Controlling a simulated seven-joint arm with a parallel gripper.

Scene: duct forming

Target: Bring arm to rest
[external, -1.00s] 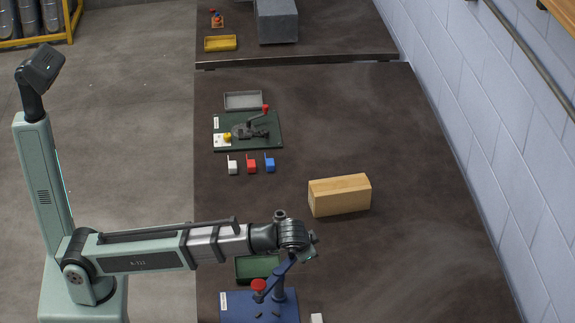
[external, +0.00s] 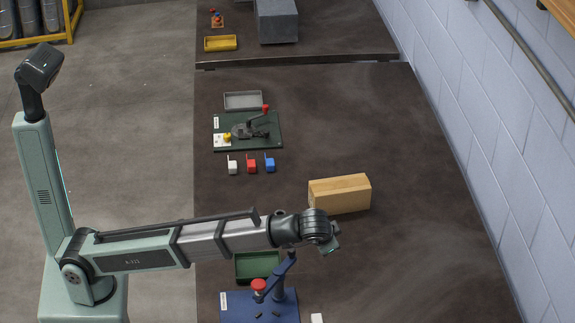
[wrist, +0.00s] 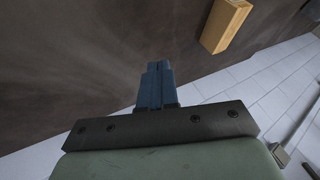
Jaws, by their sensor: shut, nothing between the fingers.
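My gripper (wrist: 157,68) shows in the wrist view as two dark blue fingers closed together, with nothing between them. In the external view the end of my arm (external: 329,240) is above the dark table (external: 420,260), in front of a wooden block and to the right of a blue fixture. The fingers themselves are hard to make out there.
The wooden block (external: 340,194) also shows in the wrist view (wrist: 226,24). Below my arm stand the blue fixture (external: 235,308) with a red knob and a green tray (external: 257,265). Behind are a green clamp plate (external: 265,145) and small white, red and blue blocks. The right side is clear.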

